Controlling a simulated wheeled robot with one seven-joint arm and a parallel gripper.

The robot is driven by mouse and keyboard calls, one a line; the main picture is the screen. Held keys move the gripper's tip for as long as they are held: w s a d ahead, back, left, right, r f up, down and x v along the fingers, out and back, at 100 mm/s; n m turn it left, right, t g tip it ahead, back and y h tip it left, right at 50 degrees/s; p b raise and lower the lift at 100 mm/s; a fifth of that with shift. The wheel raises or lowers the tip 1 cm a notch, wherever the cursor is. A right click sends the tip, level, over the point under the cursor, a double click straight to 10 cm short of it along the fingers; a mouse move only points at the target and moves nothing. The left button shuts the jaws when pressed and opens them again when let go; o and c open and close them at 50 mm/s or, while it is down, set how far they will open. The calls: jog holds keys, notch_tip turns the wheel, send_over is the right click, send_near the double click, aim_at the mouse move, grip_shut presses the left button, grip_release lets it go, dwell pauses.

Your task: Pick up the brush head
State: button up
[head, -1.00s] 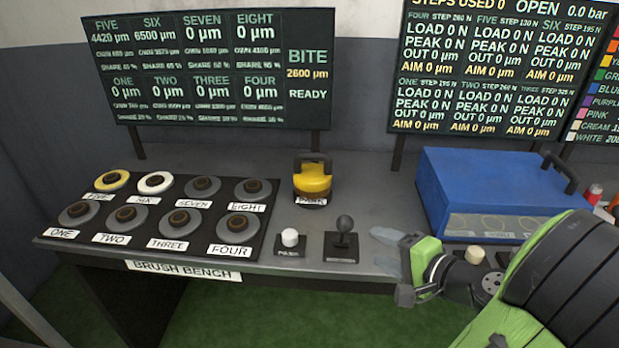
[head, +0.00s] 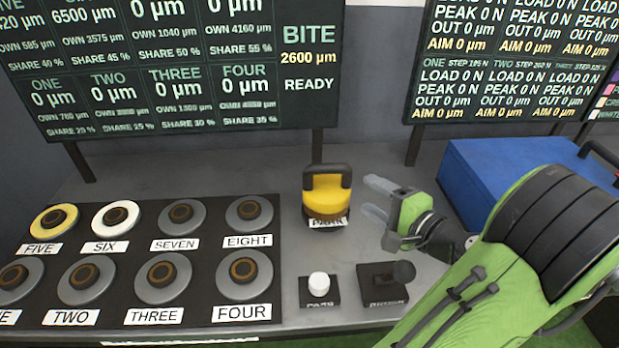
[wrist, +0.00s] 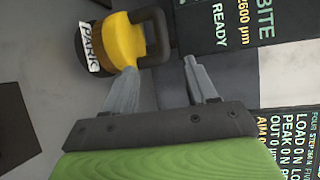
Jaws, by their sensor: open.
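The brush head (head: 328,194) is a yellow block with a dark arched handle and a dark lower part. It stands upright on the grey bench, on a spot labelled PARK. My gripper (head: 370,198) is just to its right in the head view, with its two grey fingers apart and pointing left at it. In the wrist view the brush head (wrist: 124,42) is beyond the fingertips, and its handle lies ahead of the gap between the fingers (wrist: 162,68). Nothing is held between the fingers.
A black panel (head: 135,228) with several round pads, labelled ONE to EIGHT, fills the left of the bench. A blue case (head: 500,165) is at the right. Display boards stand behind.

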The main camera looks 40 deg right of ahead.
jog(key=w, duration=0.1)
jog(key=b, duration=0.1)
send_over(323, 182)
notch_tip(323, 182, down, 3)
jog(key=shift+r, duration=0.2)
jog(key=shift+s, duration=0.1)
grip_shut()
dwell(1.1)
jog(key=shift+r, duration=0.1)
